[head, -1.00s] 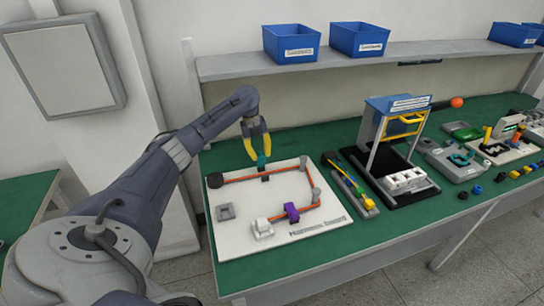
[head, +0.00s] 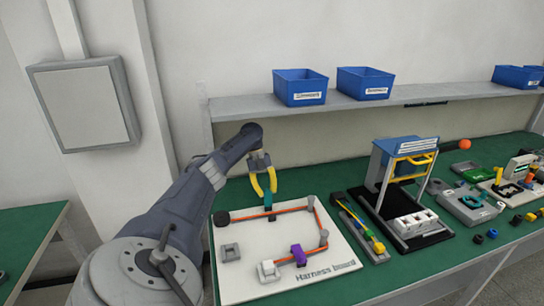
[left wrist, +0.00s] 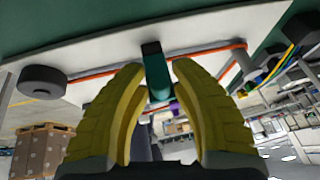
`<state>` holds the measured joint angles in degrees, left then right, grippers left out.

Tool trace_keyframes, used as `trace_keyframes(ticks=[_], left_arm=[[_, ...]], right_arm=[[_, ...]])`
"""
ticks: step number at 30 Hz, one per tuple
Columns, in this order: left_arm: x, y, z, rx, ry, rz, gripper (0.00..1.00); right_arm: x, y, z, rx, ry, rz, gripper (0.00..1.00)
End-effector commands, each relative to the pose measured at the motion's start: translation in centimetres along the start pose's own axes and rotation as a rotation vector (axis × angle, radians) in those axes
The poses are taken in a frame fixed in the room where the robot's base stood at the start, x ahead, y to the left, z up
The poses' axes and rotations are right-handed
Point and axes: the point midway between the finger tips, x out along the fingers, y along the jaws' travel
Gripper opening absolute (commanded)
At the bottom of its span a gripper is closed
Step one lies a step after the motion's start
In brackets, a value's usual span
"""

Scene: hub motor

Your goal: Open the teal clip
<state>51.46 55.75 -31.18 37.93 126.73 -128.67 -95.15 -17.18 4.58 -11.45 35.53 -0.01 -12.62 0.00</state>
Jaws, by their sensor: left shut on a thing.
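The teal clip (head: 268,202) stands on the white harness board (head: 235,284), at the far run of the orange cable (head: 246,216). A dark piece shows beneath the clip. My left gripper (head: 266,197), with yellow fingers, points down from above and is shut on the clip's upper part. In the left wrist view the teal clip (left wrist: 155,68) stands between the two yellow fingers (left wrist: 150,95), with the orange cable running behind it. The fingers hide part of the clip, and how far its lever is open I cannot tell. My right gripper is not in view.
On the board, a purple clip (head: 298,255) sits on the near cable run, with a black round post (head: 222,219) at the far left corner. A narrow tray of coloured parts (head: 362,232) and a blue-topped stand (head: 404,148) are to the right. Blue bins (head: 300,87) sit on the shelf.

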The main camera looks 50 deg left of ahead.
Motion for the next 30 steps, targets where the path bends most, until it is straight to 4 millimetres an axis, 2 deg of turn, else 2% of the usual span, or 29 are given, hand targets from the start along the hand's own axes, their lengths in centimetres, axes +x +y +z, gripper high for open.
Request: trace_keyframes(ticks=[11,12,15,26,30], left_arm=[[0.26,0.23,0.03,-0.001,0.003,0.007,0.0],[0.26,0.23,0.03,-0.001,0.003,0.007,0.33],[0.2,0.18,0.02,-0.001,0.002,0.005,0.42],[0.07,0.04,0.0,0.0,0.0,0.002,0.42],[0.26,-0.67,-0.22,0.011,-0.011,0.008,0.42]], right_arm=[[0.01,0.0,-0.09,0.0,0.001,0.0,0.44],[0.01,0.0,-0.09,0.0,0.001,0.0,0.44],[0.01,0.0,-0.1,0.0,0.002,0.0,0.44],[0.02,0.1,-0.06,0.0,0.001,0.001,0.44],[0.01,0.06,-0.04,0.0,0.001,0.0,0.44]])
